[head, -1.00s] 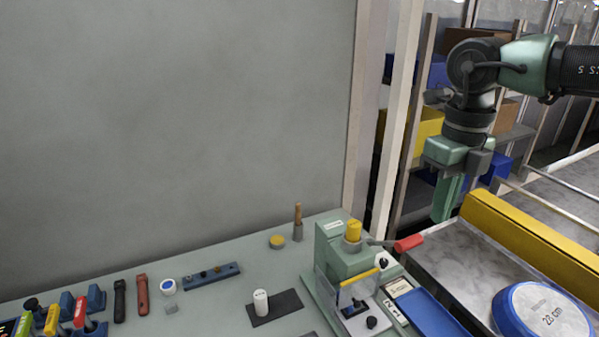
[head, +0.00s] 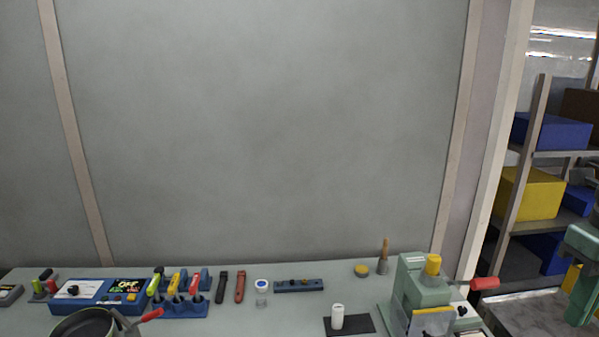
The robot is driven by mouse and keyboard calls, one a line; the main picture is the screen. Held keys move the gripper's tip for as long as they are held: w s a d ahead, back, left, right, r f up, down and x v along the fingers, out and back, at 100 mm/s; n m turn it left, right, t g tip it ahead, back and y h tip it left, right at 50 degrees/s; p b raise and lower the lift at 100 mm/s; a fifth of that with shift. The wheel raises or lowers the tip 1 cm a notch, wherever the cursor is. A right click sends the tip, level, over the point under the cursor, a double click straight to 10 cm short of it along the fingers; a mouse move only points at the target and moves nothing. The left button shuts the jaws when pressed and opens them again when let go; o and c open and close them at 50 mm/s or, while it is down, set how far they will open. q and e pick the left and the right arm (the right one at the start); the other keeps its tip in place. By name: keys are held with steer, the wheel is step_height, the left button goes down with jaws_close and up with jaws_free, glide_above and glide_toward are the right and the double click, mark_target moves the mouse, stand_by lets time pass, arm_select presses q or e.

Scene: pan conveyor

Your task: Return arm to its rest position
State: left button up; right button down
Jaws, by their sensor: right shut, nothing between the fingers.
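The rest of the right arm is outside the frame. My left gripper is not in view.
The workbench (head: 215,323) holds a dark pan (head: 83,325), a blue device (head: 97,290), several coloured-handled tools in a blue rack (head: 182,305) and a white cylinder (head: 337,316). A shelf with a yellow bin (head: 534,193) stands at right. A grey wall is behind.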

steer(key=w+d+f+m+t+y, duration=0.7)
steer(key=w+d+f+m+t, duration=0.5)
steer(key=f, duration=0.4)
steer(key=s+d+f+m+h, duration=0.2)
steer(key=d+f+m, duration=0.15)
steer(key=f, duration=0.55)
steer(key=s+d+f+m+h, duration=0.25)
steer(key=f+m, duration=0.25)
steer(key=f, duration=0.5)
steer(key=s+d+f+m+h, duration=0.2)
steer(key=f+m, duration=0.2)
steer(key=f, duration=0.5)
steer(key=s+a+f+m+g+h, duration=0.1)
steer(key=s+a+f+m+g, duration=0.3)
steer(key=s+f, duration=0.65)
steer(key=s+a+f+m+g+h, duration=0.1)
steer(key=s+a+f+m+h, duration=0.15)
steer(key=s+a+f, duration=0.75)
steer(key=s+a+f+m+g+y, duration=0.1)
steer(key=s+a+f+g, duration=0.2)
steer(key=s+a+f, duration=0.4)
steer(key=s+a+f+m+g+y, duration=0.2)
steer(key=s+a+f+g, duration=0.1)
steer(key=s+a+f, duration=0.5)
steer(key=s+a, duration=0.3)
steer(key=a, duration=0.3)
steer(key=shift+a+f+m, duration=0.2)
steer(key=shift+a+m, duration=0.1)
steer(key=shift+a, duration=0.05)
